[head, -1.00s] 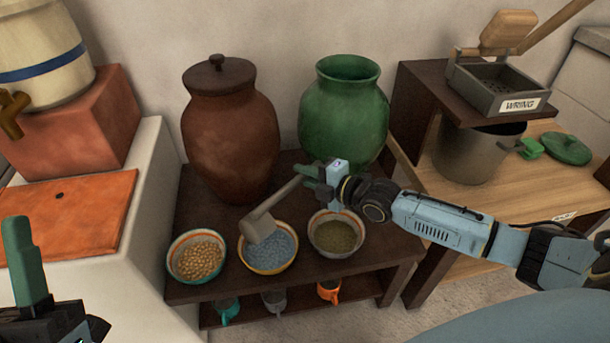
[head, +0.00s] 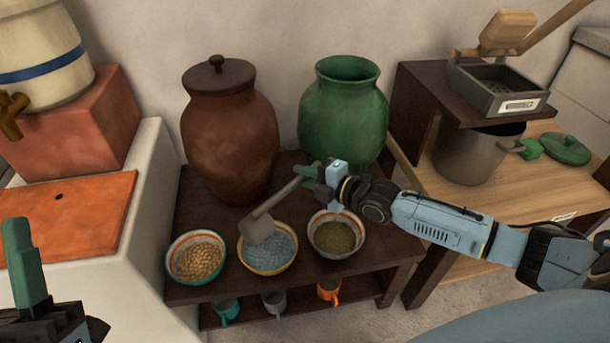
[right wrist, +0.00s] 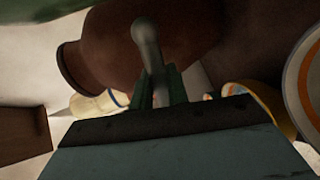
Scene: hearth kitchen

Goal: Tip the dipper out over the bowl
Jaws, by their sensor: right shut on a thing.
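My right gripper (head: 318,178) is shut on the handle of the grey dipper (head: 257,227). The handle slants down to the left, and the cup hangs tilted over the back left part of the middle bowl (head: 269,270), which holds blue-grey contents. Whether the cup touches the rim or contents, and what is inside it, I cannot tell. In the right wrist view the dipper handle (right wrist: 147,45) stands between the green fingers. My left gripper (head: 25,265) shows only partly at the lower left, with one green finger visible, away from the bowls.
A bowl of tan beans (head: 197,283) stands left and a bowl of olive-green contents (head: 336,254) right. Behind are a lidded brown jar (head: 230,140) and a green jar (head: 343,115). Mugs sit on the lower shelf (head: 275,303). A metal pot (head: 470,155) stands at the right.

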